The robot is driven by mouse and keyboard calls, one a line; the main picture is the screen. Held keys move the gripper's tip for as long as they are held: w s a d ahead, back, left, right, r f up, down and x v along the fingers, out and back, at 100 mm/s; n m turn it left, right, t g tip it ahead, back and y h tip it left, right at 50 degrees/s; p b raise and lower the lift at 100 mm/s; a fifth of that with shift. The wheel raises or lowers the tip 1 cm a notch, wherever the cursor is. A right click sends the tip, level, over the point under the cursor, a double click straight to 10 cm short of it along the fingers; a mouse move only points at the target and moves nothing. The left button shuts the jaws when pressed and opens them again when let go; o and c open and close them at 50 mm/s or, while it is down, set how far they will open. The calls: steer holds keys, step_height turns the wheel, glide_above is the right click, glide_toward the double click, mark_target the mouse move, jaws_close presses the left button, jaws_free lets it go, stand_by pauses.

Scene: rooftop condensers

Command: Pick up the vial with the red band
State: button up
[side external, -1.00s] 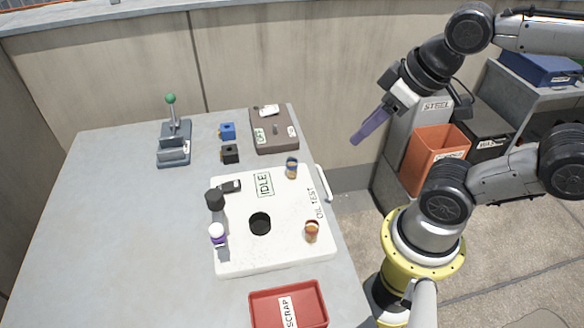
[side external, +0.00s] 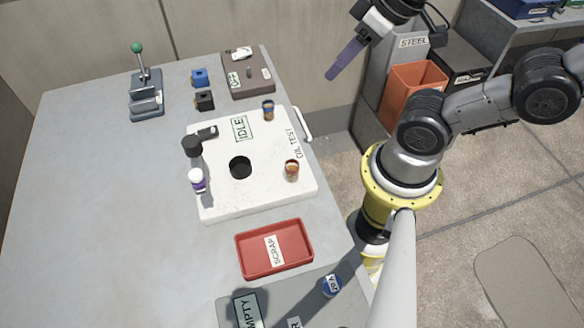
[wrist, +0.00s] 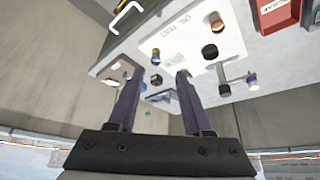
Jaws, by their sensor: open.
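The vial with the red band (side external: 291,171) is small and amber and stands upright on the white OIL TEST panel, near its right edge. It also shows in the wrist view (wrist: 216,22) near the top. A similar vial with a blue band (side external: 268,110) stands farther back on the panel, and it also shows in the wrist view (wrist: 155,56). My gripper (side external: 331,74) is in the air off the panel's back right, well apart from both vials. In the wrist view its two purple fingers (wrist: 155,70) are spread with nothing held between them.
The white panel (side external: 220,205) has a dark round hole (side external: 240,167), a black knob (side external: 192,146) and a white-and-purple item (side external: 197,180). A red SCRAP tray (side external: 240,256) lies in front. A green-knobbed lever (side external: 146,95) stands back left. The left tabletop is clear.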

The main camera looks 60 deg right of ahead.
steer(key=o, duration=0.3)
steer(key=m+g, duration=0.6)
steer(key=m, duration=1.3)
glide_above(292, 163)
step_height(292, 163, down, 3)
step_height(292, 163, down, 14)
steer(key=shift+r, duration=0.1)
